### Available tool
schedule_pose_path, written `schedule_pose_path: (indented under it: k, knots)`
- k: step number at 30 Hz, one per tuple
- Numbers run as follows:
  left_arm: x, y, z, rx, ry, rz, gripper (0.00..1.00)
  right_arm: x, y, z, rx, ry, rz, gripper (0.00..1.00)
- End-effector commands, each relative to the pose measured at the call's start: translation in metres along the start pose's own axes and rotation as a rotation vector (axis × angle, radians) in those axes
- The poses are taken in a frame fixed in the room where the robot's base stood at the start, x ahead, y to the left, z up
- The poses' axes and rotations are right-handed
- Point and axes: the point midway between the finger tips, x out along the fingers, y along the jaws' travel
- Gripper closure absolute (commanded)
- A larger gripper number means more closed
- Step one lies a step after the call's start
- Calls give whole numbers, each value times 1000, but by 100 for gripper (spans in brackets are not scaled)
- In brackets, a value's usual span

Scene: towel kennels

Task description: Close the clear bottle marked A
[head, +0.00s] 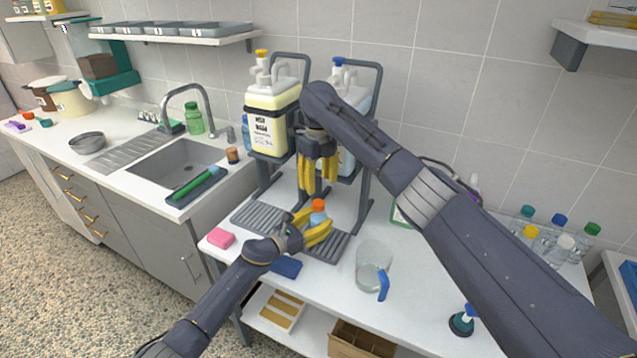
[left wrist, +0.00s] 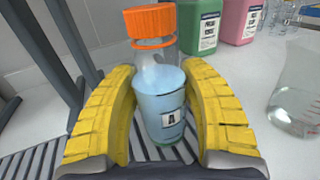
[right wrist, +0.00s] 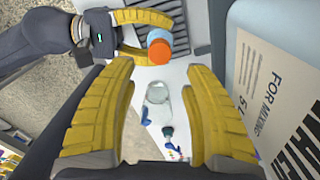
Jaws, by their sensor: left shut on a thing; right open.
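The clear bottle marked A (left wrist: 160,105) stands upright with pale blue liquid in it. Its orange cap (left wrist: 150,20) sits on the neck; I cannot tell how tight it is. My left gripper (head: 317,224) is shut around the bottle's body, over the grey ribbed rack (head: 262,217). The bottle also shows in the right wrist view (right wrist: 181,42), seen from above. My right gripper (head: 319,180) is open and empty, pointing down above the bottle and apart from the cap.
A yellow dispenser jug (head: 270,125) and a second jug marked water (right wrist: 275,90) stand close behind my right gripper in grey frames. A clear pitcher (head: 373,262) with a blue handle, a pink sponge (head: 221,238) and a blue block (head: 286,266) lie near. Several capped bottles (head: 565,245) stand right.

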Motion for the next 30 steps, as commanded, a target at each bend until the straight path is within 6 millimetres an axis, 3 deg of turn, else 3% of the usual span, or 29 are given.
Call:
schedule_pose_path:
  k: [7,21,30]
  knots:
    - [0,0,0,0,1,0,100,12,0,0,2,2,1,50]
    - [0,0,0,0,1,0,100,67,0,0,3,2,1,50]
    - [0,0,0,0,1,0,100,80,0,0,2,0,0,50]
